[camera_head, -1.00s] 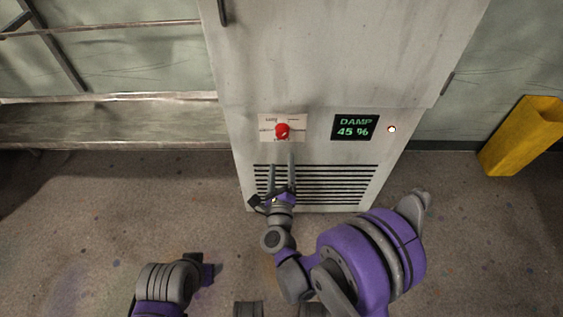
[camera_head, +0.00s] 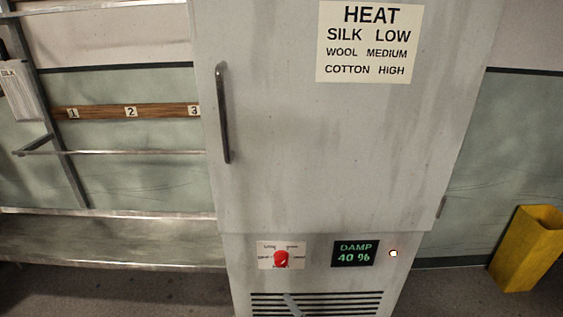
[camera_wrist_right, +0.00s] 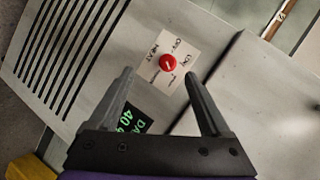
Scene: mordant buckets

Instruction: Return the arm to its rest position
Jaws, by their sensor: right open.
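My right gripper (camera_wrist_right: 159,74) is open and empty in the right wrist view, its two fingers spread and pointing toward the red knob (camera_wrist_right: 168,62). The knob lies in line between the fingertips, and they do not appear to touch it. In the head view the red knob (camera_head: 281,258) sits on a pale labelled plate on the cabinet's lower panel. Only a grey fingertip of the right gripper (camera_head: 292,305) shows below it, before the vent slots. The rest of the right arm is below the frame. My left gripper is not in view.
The tall grey cabinet (camera_head: 320,175) has a dark door handle (camera_head: 223,112), a HEAT notice (camera_head: 367,42) and a display (camera_head: 354,253) reading DAMP 40 %. A lit lamp (camera_head: 393,253) is beside it. A metal rack (camera_head: 100,238) stands left and a yellow bin (camera_head: 527,248) right.

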